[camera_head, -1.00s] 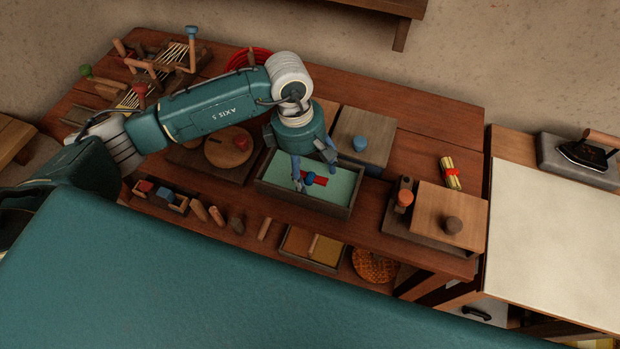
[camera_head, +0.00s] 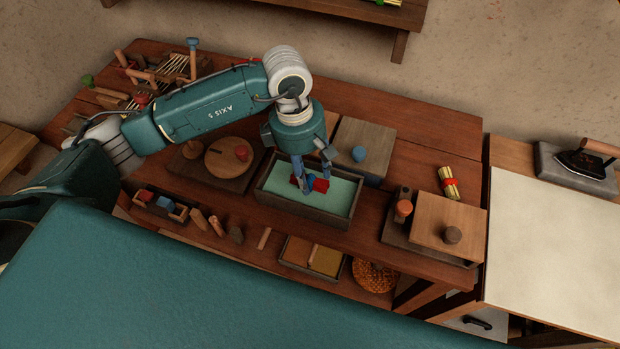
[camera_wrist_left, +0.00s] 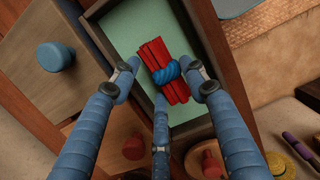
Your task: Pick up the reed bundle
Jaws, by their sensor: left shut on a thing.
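A red reed bundle (camera_head: 295,181) tied with a blue cord is over the green-lined wooden tray (camera_head: 262,196) near the middle of the table. In the left wrist view the bundle (camera_wrist_left: 153,51) shows between my fingers, with its blue tie (camera_wrist_left: 167,73) near the fingertips. My left gripper (camera_head: 312,184) points down over the tray and is shut on the bundle. I cannot tell whether the bundle still touches the tray floor. The fingers hide part of it in the head view. My right gripper is not in view.
A yellow bundle with a red tie (camera_head: 448,182) lies on the table's right side. A lidded box with a blue knob (camera_head: 358,154) stands behind the tray. A round wooden lid (camera_head: 222,162) is to its left and a wooden box (camera_head: 450,218) to its right.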

